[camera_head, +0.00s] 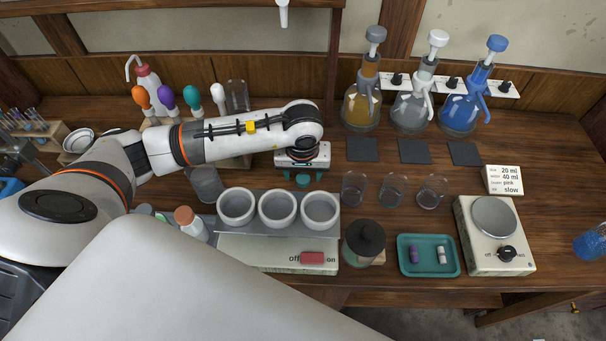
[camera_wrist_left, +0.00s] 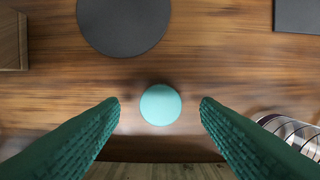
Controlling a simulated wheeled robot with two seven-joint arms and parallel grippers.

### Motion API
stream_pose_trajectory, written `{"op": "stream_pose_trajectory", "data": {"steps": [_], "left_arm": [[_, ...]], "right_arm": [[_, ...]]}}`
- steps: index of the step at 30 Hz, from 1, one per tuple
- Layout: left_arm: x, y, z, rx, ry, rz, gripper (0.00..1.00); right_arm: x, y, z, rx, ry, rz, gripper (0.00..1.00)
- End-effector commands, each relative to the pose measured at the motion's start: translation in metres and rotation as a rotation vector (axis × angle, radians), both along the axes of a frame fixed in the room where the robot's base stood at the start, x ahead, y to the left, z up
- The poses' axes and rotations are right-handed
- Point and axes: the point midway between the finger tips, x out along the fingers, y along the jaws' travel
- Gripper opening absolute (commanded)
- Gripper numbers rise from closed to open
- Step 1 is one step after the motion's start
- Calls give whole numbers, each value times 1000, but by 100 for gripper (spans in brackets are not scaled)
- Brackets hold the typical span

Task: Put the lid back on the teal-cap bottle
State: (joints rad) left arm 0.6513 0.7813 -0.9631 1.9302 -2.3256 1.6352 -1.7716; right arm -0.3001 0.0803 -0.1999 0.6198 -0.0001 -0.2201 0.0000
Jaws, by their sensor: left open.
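A small round teal lid (camera_head: 303,180) lies on the wooden table below my left gripper (camera_head: 302,174). In the left wrist view the teal lid (camera_wrist_left: 160,104) sits between the two green fingers (camera_wrist_left: 160,104), which are spread wide and do not touch it. My right gripper is not in view.
Three white bowls (camera_head: 278,208) stand in front of the gripper. Glass beakers (camera_head: 354,188) are to its right, and a dark mat (camera_head: 362,150) lies behind them. In the left wrist view a dark disc (camera_wrist_left: 123,24) lies beyond the lid. A teal tray (camera_head: 428,270) is at front right.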

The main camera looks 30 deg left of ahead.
Motion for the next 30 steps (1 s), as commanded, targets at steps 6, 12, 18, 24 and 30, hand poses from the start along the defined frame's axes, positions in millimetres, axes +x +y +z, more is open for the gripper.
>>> {"op": "stream_pose_trajectory", "data": {"steps": [6, 12, 18, 24, 30], "left_arm": [[2, 1, -15, -1, 0, 0, 57], [2, 1, -15, 0, -1, 0, 57], [2, 1, -15, 0, -1, 0, 38], [2, 1, -15, 0, -1, 0, 10], [2, 1, -14, 0, -1, 0, 9]], "right_arm": [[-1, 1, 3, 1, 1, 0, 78], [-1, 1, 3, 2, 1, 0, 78], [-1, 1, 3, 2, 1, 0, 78], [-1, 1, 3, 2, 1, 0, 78], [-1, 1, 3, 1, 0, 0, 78]]}}
